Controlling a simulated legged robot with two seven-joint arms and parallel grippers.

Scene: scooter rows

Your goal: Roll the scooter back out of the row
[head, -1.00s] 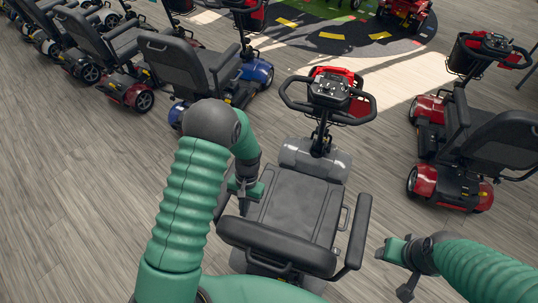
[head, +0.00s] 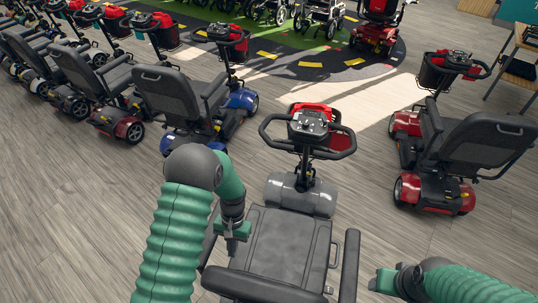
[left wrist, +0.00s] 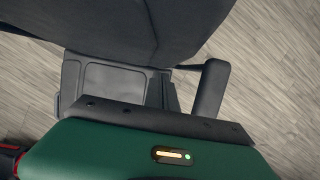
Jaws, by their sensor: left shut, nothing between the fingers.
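The scooter (head: 300,198) directly before me has a grey front cover, a black handlebar (head: 308,130), a red basket and a black seat (head: 280,245). The top of its seat back shows at the bottom edge. My left gripper (head: 236,238) is shut and empty beside the left side of the seat; I cannot tell whether it touches. In the left wrist view, a dark seat part (left wrist: 150,25) and an armrest (left wrist: 210,92) show beyond the green gripper body.
A blue scooter (head: 180,100) and several others stand in a row at the left. A red scooter (head: 455,155) stands at the right. Wood floor (head: 90,220) is clear at the lower left. Beyond lies a dark and green mat (head: 330,62) with wheelchairs; a table (head: 520,60) is at far right.

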